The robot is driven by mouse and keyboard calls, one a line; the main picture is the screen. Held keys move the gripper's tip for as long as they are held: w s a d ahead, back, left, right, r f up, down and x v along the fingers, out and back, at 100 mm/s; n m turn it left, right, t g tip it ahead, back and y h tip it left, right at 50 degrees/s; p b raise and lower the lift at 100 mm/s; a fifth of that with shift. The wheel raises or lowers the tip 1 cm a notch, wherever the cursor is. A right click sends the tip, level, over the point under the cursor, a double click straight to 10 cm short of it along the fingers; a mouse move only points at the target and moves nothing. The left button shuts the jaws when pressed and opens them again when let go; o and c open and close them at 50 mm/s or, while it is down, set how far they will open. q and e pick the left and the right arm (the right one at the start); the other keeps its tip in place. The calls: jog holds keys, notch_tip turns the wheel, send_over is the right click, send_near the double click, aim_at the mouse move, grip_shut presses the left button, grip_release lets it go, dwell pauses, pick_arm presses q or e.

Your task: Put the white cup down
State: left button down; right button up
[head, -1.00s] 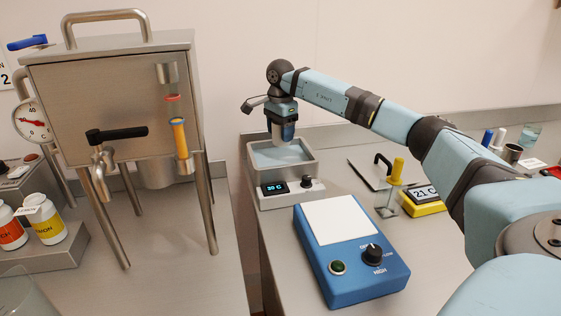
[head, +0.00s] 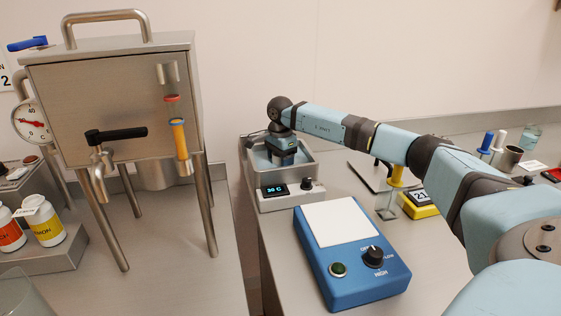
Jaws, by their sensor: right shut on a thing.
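My right gripper (head: 286,158) is low inside the steel water bath (head: 309,170), seen from above and behind its wrist. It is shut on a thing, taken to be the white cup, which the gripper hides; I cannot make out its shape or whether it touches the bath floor. The bath's front panel has a lit display (head: 273,191) and a dark knob. My left gripper is not in view.
A blue hot plate (head: 345,285) with a white top stands in front of the bath. A yellow meter (head: 421,211) and a metal cup (head: 508,158) are to the right. A steel hopper cabinet (head: 120,95) stands left, across a gap between benches.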

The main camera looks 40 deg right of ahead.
jog(key=o, duration=1)
jog(key=shift+f, duration=0.1)
notch_tip(320, 180, up, 12)
jog(key=shift+r+p, duration=0.15)
jog(key=shift+p, duration=0.25)
